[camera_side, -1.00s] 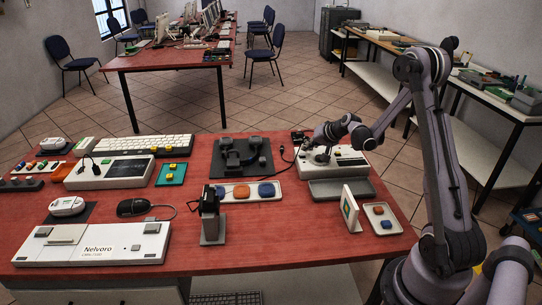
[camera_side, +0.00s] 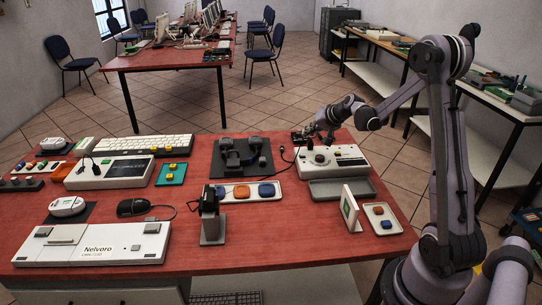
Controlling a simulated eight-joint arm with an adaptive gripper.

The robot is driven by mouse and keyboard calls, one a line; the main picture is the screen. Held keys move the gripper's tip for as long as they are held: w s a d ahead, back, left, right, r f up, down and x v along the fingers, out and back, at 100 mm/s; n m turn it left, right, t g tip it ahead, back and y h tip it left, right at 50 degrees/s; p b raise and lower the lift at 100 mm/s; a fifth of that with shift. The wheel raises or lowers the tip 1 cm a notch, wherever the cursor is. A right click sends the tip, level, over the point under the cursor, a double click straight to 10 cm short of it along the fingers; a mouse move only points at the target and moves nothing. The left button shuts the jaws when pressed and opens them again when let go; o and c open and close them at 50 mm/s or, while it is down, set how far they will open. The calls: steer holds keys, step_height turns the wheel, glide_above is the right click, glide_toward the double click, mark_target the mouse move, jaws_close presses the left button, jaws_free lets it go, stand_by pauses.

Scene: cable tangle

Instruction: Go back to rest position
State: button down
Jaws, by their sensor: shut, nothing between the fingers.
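My gripper (camera_side: 314,138) is above the far edge of a white device (camera_side: 346,158) with knobs, at the right side of the red table (camera_side: 270,225). It is small and dark in this view and looks shut with nothing held. My arm reaches in from the right, with its elbow raised high. A small dark item (camera_side: 299,137) lies behind the device, close to my gripper in the picture. A dark cable (camera_side: 288,153) runs on the table just left of the device.
A black stand (camera_side: 242,157), a tray with coloured pads (camera_side: 249,192), an upright card (camera_side: 350,208), a small tray (camera_side: 383,218) and a black holder (camera_side: 211,215) stand nearby. Keyboards and consoles fill the table's left. The air above is clear.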

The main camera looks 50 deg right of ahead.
steer(key=s+a+r+n, duration=0.2)
steer(key=a+r, duration=0.1)
steer(key=a, duration=0.4)
steer(key=s+a+r+n+g+y, duration=0.1)
steer(key=s+a+r+n, duration=0.15)
steer(key=a, duration=0.45)
steer(key=s+a+r+n, duration=0.1)
steer(key=a+r, duration=0.2)
steer(key=a, duration=0.5)
steer(key=s+a+f+n, duration=0.1)
steer(key=s+a+n, duration=0.4)
steer(key=s+a, duration=0.7)
steer(key=shift+s+g, duration=0.4)
steer(key=shift+s, duration=0.8)
steer(key=shift+f, duration=0.1)
